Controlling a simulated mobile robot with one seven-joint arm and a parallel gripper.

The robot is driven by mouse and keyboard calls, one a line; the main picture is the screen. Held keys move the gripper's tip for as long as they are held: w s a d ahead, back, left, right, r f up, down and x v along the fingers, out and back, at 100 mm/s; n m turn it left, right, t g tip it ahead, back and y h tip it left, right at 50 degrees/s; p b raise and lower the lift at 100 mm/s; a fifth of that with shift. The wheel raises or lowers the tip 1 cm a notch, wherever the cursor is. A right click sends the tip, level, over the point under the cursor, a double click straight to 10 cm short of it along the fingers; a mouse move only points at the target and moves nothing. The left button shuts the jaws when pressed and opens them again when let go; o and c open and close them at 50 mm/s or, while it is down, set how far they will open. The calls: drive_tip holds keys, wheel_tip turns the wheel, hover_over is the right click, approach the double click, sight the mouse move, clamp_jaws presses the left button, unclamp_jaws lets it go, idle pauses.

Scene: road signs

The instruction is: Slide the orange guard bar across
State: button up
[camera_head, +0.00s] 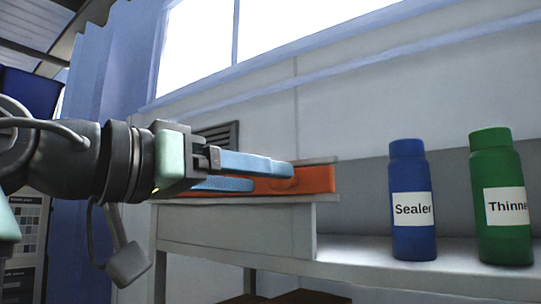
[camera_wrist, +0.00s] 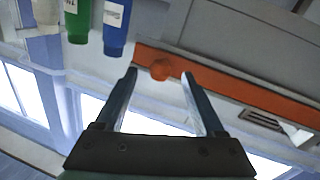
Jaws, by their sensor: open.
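The orange guard bar (camera_head: 318,180) lies along the front of a grey ledge, partly hidden behind my gripper (camera_head: 272,177). In the wrist view the bar (camera_wrist: 240,92) runs across the upper right and has a round orange knob (camera_wrist: 160,69) near its left end. My gripper (camera_wrist: 160,73) is open, with its two blue fingers apart. In the wrist view the knob appears between the fingertips. Whether either finger touches it I cannot tell.
A blue Sealer bottle (camera_head: 412,200) and a green Thinner bottle (camera_head: 501,198) stand on the shelf to the right of the bar. A white container (camera_wrist: 46,12) shows in the wrist view. A dark vent (camera_head: 220,134) is on the wall behind.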

sight(270, 180)
drive_tip(key=shift+p+x, duration=0.55)
drive_tip(key=shift+x, duration=1)
drive_tip(key=shift+c, duration=0.2)
clamp_jaws()
